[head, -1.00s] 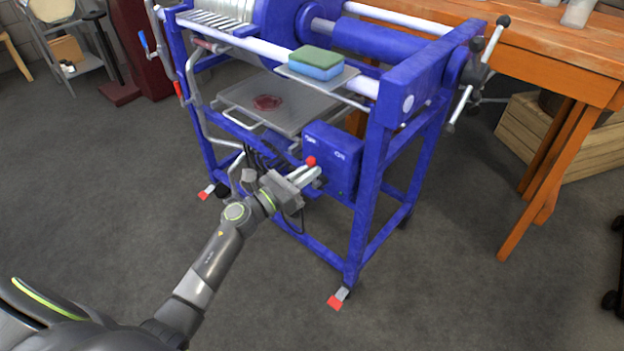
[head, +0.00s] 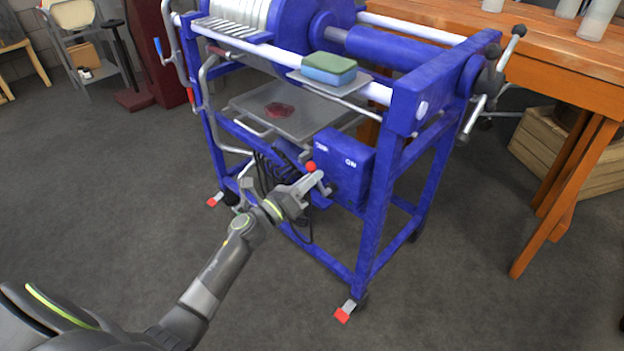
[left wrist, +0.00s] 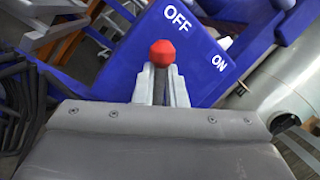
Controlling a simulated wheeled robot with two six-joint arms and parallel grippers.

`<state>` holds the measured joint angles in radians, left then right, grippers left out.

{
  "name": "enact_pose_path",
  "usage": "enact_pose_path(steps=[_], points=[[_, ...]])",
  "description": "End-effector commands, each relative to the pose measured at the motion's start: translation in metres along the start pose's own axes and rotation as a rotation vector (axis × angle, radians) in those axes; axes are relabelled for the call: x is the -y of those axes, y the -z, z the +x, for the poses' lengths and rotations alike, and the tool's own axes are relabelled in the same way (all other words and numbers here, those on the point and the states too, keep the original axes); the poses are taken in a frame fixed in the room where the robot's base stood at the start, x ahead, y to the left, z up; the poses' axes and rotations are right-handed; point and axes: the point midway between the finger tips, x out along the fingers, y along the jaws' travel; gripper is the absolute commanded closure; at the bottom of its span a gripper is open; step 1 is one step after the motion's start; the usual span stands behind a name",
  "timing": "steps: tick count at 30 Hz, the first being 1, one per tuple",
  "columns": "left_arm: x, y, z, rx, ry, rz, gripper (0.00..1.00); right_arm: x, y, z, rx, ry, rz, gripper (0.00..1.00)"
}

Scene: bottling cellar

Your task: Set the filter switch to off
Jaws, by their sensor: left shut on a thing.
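The filter switch is a lever with a red knob (head: 311,166) on the blue control box (head: 345,180), marked OFF and ON. The knob is on the OFF side of the box, at its left edge in the head view. In the left wrist view the red knob (left wrist: 162,52) shows just below the OFF mark and left of ON. My left gripper (head: 312,184) is shut on the switch lever below the knob. In the left wrist view its fingers (left wrist: 162,82) stand on both sides of the lever, and the lever's base is hidden. My right gripper is not in view.
The box sits on a blue filter frame (head: 378,215) with a drip tray (head: 310,118). A green and blue sponge (head: 329,67) lies on a small shelf above. Dark cables hang left of the box. An orange table (head: 560,75) stands at right. Floor in front is clear.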

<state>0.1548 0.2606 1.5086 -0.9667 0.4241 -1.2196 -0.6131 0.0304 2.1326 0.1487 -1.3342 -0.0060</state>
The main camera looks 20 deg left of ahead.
Motion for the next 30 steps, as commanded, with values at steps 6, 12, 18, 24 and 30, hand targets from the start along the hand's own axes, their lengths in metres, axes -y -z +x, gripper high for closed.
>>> enact_pose_path(steps=[6,12,18,24,30], points=[[0.003,-0.009,0.004,0.013,0.004,0.001,1.00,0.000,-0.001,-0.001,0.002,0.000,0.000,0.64],[0.003,-0.008,0.004,0.013,0.003,0.001,0.73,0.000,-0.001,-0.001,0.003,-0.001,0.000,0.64],[0.002,-0.005,0.003,0.008,0.001,0.000,0.67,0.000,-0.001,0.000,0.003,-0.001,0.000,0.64],[0.000,-0.003,-0.002,0.006,-0.001,0.000,0.67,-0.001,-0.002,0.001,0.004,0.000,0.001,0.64],[-0.001,-0.002,-0.031,0.004,-0.002,0.002,0.67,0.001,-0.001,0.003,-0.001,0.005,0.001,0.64]])
